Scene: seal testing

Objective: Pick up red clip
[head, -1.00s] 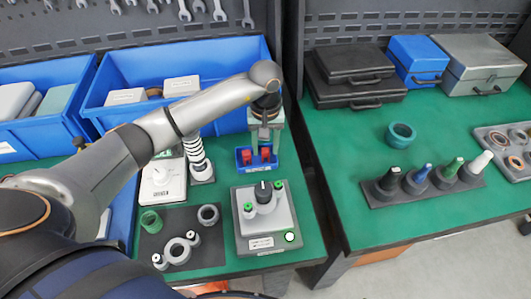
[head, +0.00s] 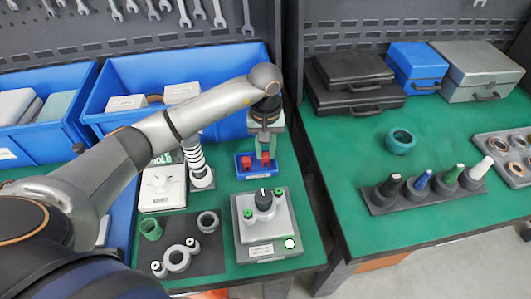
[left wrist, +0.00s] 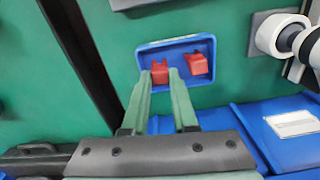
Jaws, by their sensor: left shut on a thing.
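Two red clips sit at a small blue tray (head: 243,172) on the green bench. My left gripper (head: 266,154) reaches down over the tray from above. Its two green fingers (left wrist: 162,82) are shut on one red clip (left wrist: 160,72), the right-hand one in the head view (head: 265,160). This clip is at the tray; I cannot tell whether it is lifted off the bottom. The other red clip (left wrist: 197,64) stands free beside the fingers, and it shows on the left in the head view (head: 246,163). My right gripper is not in view.
A grey test device (head: 262,228) with a black knob stands in front of the tray. A white spring post (head: 194,160) is left of it. A large blue bin (head: 215,112) stands behind. The right bench has a rack of bottles (head: 405,196) and a teal ring (head: 400,141).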

